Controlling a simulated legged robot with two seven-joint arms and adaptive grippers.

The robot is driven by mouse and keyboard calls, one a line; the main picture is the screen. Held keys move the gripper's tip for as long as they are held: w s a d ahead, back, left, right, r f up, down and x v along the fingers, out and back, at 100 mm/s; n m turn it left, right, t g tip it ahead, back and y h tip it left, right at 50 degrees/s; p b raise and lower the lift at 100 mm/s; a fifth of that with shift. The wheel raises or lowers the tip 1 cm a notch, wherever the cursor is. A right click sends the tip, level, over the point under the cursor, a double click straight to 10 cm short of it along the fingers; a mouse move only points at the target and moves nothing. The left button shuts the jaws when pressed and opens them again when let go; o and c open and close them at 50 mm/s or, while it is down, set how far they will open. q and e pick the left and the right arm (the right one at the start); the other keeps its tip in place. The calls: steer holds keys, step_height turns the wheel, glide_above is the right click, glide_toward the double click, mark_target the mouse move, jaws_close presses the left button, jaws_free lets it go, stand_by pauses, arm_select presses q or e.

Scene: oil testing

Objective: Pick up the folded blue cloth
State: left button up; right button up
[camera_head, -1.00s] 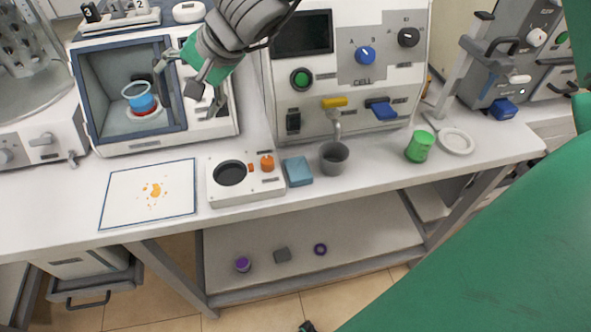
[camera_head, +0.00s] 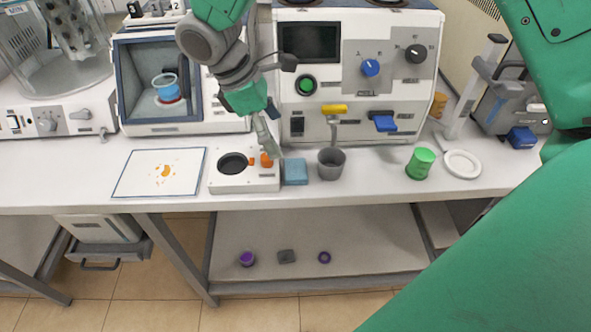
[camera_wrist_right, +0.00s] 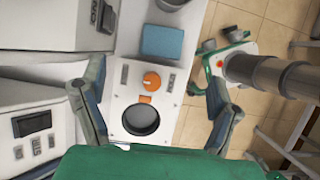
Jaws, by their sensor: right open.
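The folded blue cloth (camera_head: 295,171) lies flat on the white bench, between the small device with the orange knob and the grey cup. My right gripper (camera_head: 268,135) is open and empty above that device, just up and left of the cloth in the head view. In the right wrist view the cloth (camera_wrist_right: 162,41) lies beyond the spread fingers (camera_wrist_right: 153,88), near the top middle, apart from them. The device's orange knob and dark round well show between the fingers. My left gripper is not in view.
The small white device (camera_head: 244,184) stands left of the cloth, and the grey cup (camera_head: 331,164) stands close on its right. A large machine (camera_head: 350,80) rises behind. A stained white sheet (camera_head: 140,185) lies left.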

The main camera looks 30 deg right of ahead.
glide_above(294, 167)
steer(key=w+a, duration=0.1)
steer(key=a, duration=0.1)
step_height(294, 167, down, 5)
steer(key=shift+r, duration=0.2)
steer(key=x, duration=0.6)
steer(key=shift+w+d, duration=0.1)
steer(key=shift+r, duration=0.1)
steer(key=c, duration=0.9)
